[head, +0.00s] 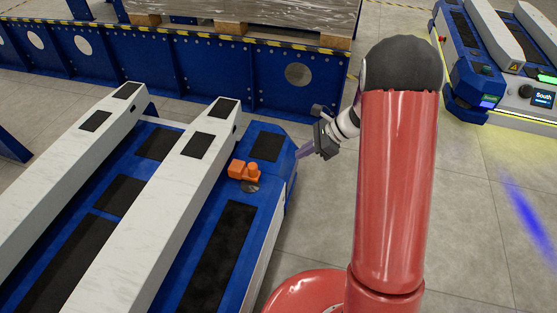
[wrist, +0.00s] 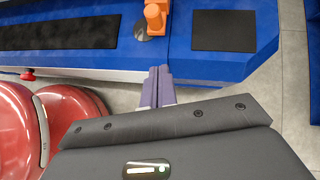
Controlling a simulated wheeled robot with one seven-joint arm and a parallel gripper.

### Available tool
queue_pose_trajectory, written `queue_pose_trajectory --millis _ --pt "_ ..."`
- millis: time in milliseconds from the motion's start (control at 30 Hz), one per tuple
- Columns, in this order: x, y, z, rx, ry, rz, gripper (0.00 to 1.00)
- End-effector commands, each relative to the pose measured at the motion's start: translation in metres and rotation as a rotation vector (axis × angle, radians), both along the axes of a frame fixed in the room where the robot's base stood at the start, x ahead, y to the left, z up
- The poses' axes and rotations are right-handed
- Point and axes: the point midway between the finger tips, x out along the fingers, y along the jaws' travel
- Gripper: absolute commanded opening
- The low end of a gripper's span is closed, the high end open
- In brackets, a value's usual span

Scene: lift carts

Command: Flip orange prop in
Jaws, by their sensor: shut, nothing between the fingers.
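The orange prop (head: 244,171) sits on the blue deck of the near lift cart (head: 265,208), beside a round dark metal disc (head: 250,187). In the wrist view the orange prop (wrist: 156,16) is at the top edge, partly cut off, with the disc (wrist: 143,30) at its left. My gripper (head: 300,155) is just off the cart's right side, to the right of the prop and apart from it. In the wrist view its purple fingers (wrist: 158,85) are together and empty, pointing toward the prop.
The cart carries two white raised rails (head: 185,165) and black pads (head: 267,146). A blue frame with a pallet (head: 240,18) stands behind. Another cart with a screen reading South (head: 541,98) is at the far right. Grey floor (head: 480,230) is clear on the right.

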Motion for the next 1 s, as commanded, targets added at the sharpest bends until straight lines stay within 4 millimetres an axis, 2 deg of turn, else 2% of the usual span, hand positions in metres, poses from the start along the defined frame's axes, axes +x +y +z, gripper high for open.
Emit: queue_pose_trajectory --millis 167,500,700,1000 --pt "0.0 0.019 -0.02 0.0 0.003 0.004 0.0" --pt "0.005 0.07 -0.071 0.0 0.004 0.005 0.0" --pt "0.008 0.098 -0.068 0.0 0.0 0.006 0.0" --pt "0.009 0.108 -0.068 0.0 0.0 0.001 0.0"
